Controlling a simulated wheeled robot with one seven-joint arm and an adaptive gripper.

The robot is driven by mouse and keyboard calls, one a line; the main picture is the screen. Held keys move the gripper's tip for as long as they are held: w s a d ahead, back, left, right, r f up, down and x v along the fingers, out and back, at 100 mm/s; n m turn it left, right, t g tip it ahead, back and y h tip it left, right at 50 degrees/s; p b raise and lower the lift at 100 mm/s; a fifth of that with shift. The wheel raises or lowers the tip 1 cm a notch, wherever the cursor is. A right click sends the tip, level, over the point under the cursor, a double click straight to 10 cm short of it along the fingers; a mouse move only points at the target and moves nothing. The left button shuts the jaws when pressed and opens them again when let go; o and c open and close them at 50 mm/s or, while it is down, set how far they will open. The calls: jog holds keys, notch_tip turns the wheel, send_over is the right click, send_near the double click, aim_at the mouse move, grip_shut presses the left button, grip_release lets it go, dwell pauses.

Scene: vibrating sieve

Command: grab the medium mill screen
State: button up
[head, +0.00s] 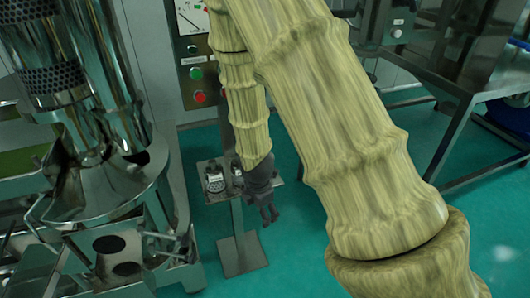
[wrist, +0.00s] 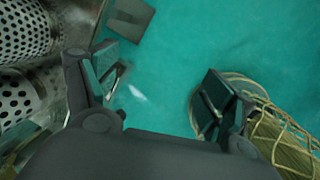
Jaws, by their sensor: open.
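My gripper (head: 266,214) hangs fingers-down at the right front edge of a small stand's tray (head: 219,196). It is open and empty, with only green floor between its fingers in the wrist view (wrist: 162,95). A small perforated metal screen (head: 214,180) stands on the left of the tray. Another item behind it is partly hidden by my arm. In the wrist view, two perforated metal cylinders lie left of the fingers: one with finer holes (wrist: 24,30) and one with larger holes (wrist: 14,100). I cannot tell which is the medium one.
The stand's base plate (head: 242,255) rests on the green floor. A large shiny sieve machine (head: 110,190) fills the left side. A control panel (head: 196,75) with green and red buttons is behind. A steel table (head: 455,110) stands at the right. Floor between is open.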

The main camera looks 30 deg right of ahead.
jog(key=w+d+r+n, duration=0.2)
jog(key=w+r, duration=0.2)
jog(key=r, duration=0.1)
jog(key=w+d+r+n+h+p, duration=0.1)
jog(key=w+d+r+n, duration=0.1)
jog(key=w+r, duration=0.2)
jog(key=w+d+r+n+h, duration=0.1)
jog(key=w+d+r+n, duration=0.1)
jog(key=r, duration=0.6)
jog(key=shift+w+d+t+p, duration=0.15)
jog(key=shift+w+d+t, duration=0.1)
jog(key=shift+w, duration=0.25)
jog(key=shift+w+d+t+p, duration=0.15)
jog(key=shift+w+d, duration=0.1)
jog(key=shift+w, duration=0.2)
jog(key=shift+h, duration=0.3)
jog(key=shift+x, duration=2.3)
jog(key=shift+s+d+f+p, duration=0.15)
jog(key=shift+f+p, duration=0.3)
jog(key=shift+f, duration=0.45)
jog(key=shift+s+d+f+p, duration=0.1)
jog(key=shift+d+f+p, duration=0.25)
jog(key=shift+f, duration=0.6)
jog(key=shift+x, duration=0.85)
jog(key=shift+a, duration=0.1)
jog(key=shift+w, duration=0.1)
jog(key=c, duration=1.4)
